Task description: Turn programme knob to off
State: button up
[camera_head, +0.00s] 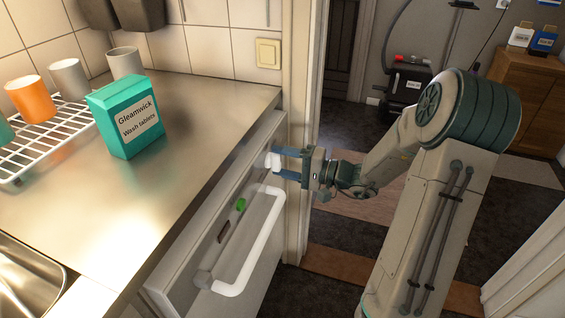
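A white programme knob (271,161) sticks out from the upper right of the pale front panel of the appliance under the counter. My gripper (276,162) reaches it from the right, with its two blue fingers apart and their tips at the far and near sides of the knob. I cannot tell whether the fingers press on it or stand just clear. The fingers partly cover the knob, and its pointer and any markings cannot be read.
The appliance front (186,264) has a large white bar handle (262,262) and a small green part (240,205) left of the knob. A teal wash tablets box (125,115), a white rack (62,128) and cups stand on the steel counter (190,120). A door frame stands close behind my gripper.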

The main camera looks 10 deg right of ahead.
jog(key=shift+o, duration=1.2)
jog(key=p+v, duration=0.1)
jog(key=v, duration=1.2)
jog(key=shift+s+d, duration=0.25)
jog(key=shift+d, duration=0.1)
jog(key=shift+a, duration=0.1)
